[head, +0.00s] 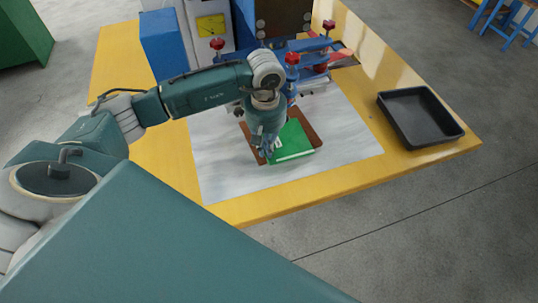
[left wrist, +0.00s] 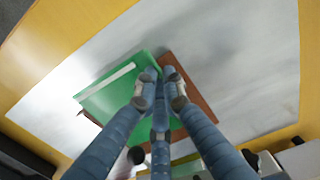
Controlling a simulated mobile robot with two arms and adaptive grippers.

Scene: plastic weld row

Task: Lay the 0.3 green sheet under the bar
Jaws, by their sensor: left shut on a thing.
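The green sheet (head: 295,140), with a white strip across it, is over a flat brown tray or board (head: 309,124) on the pale mat. The left wrist view shows the sheet (left wrist: 112,98) reaching past the brown piece (left wrist: 195,105) on the left. My left gripper (head: 267,152) points down at the sheet's left side in the head view. Its fingertips (left wrist: 161,82) are shut on the sheet's edge; the exact contact is partly hidden. The blue bar (head: 308,44) of the press, with red knobs, is behind the gripper, partly covered by my arm. My right gripper is not in view.
The pale mat (head: 345,140) is clear right of the brown piece. A black empty tray (head: 420,117) sits at the table's right side. A machine with a yellow gauge (head: 210,25) and a blue box (head: 163,42) stand at the back. The yellow table (head: 255,209) ends in front.

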